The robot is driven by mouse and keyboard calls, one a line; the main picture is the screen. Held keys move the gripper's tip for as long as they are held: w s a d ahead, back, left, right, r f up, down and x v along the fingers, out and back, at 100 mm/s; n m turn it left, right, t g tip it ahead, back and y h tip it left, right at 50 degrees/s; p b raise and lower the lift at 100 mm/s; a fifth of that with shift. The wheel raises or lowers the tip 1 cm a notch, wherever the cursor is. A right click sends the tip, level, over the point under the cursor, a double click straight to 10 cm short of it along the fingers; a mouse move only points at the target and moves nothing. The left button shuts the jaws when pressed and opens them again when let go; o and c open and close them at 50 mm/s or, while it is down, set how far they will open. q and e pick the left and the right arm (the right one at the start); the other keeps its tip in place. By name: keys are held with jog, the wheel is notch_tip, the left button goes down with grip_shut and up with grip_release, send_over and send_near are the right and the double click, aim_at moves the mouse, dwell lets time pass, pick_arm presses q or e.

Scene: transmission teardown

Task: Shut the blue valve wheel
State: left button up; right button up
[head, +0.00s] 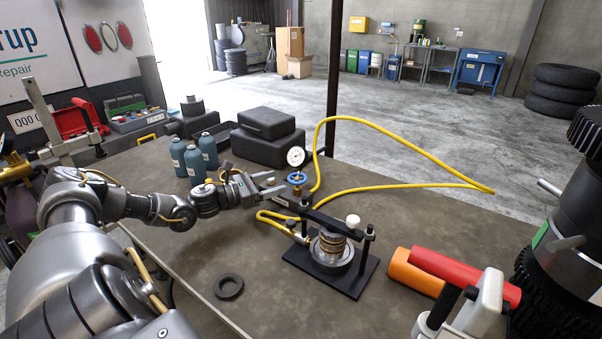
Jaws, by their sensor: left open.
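The small blue valve wheel (297,178) stands on the workbench, just below a round white-faced pressure gauge (295,157). A yellow hose (390,188) loops away to the right from near the valve. My left gripper (284,188) reaches in from the left at the height of the wheel. Its jaws are open, with the fingertips close to the wheel's left side. I cannot tell whether they touch the wheel or reach around it. My right gripper does not show.
A black press fixture (358,275) holding a ringed metal part (331,250) stands right in front of the valve. Blue bottles (208,150) and black cases (263,148) stand behind my left arm. A black ring (229,287) lies on the bench (215,318). Orange and red cylinders (440,272) lie front right.

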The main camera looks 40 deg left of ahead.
aim_at(299, 176)
pick_arm(q)
jog(key=shift+n, duration=0.3)
jog(key=p+x, duration=0.2)
jog(key=x, duration=0.2)
jog(key=p+x, duration=0.2)
jog(key=x, duration=0.3)
jog(key=shift+w+d+f, duration=0.1)
jog(key=shift+f, duration=0.15)
jog(key=shift+w+d+f, duration=0.15)
jog(key=shift+w+d, duration=0.05)
jog(key=shift+w, duration=0.3)
